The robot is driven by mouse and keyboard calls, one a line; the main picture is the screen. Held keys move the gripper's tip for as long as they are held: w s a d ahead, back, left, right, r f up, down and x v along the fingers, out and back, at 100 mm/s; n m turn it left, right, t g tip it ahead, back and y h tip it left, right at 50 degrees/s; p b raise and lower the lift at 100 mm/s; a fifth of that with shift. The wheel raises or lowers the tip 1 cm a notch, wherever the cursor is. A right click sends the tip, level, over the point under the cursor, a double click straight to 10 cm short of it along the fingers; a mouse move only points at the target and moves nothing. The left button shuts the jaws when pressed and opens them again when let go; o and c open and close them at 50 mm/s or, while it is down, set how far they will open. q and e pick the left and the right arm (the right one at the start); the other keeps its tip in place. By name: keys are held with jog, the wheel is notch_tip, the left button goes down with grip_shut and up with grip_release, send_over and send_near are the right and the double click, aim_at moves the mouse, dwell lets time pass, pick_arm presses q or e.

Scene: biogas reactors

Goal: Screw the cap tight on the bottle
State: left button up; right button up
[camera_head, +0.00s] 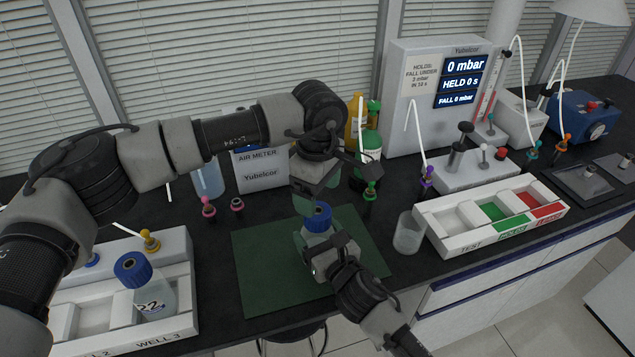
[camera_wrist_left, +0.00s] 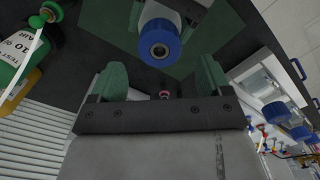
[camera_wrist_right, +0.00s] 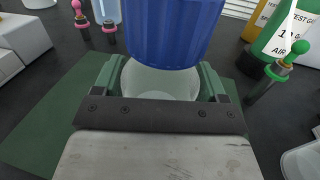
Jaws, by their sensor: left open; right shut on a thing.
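The bottle (camera_head: 314,236) stands over the green mat (camera_head: 262,268), with a blue cap (camera_head: 318,217) on its neck. My right gripper (camera_head: 322,252) is shut on the bottle body; its green pads press both sides of the glass (camera_wrist_right: 160,82) in the right wrist view. My left gripper (camera_head: 318,200) is above the cap, pointing down. In the left wrist view its green fingers (camera_wrist_left: 160,82) are spread apart and empty, with the cap (camera_wrist_left: 159,43) beyond the fingertips. The cap has a hole in its top. How far it is screwed down cannot be told.
A second blue-capped bottle (camera_head: 150,290) sits in the well rack (camera_head: 185,252) at left. An empty beaker (camera_head: 408,233) and the sorting tray (camera_head: 470,242) stand right of the mat. Gas bottles (camera_head: 370,150) and the air meter (camera_head: 262,178) stand behind.

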pick_arm(q)
jog(key=n, duration=0.7)
jog(key=shift+r, duration=0.35)
pick_arm(e)
jog(key=shift+f, duration=0.1)
pick_arm(q)
jog(key=n, duration=0.3)
jog(key=shift+r+n, duration=0.2)
jog(key=shift+n, duration=0.1)
jog(key=n, duration=0.3)
jog(key=shift+r+n, duration=0.2)
jog(key=shift+n, duration=0.2)
jog(key=shift+f, duration=4.05)
jog(key=shift+w, duration=0.1)
jog(key=c, duration=0.9)
jog(key=o, duration=1.1)
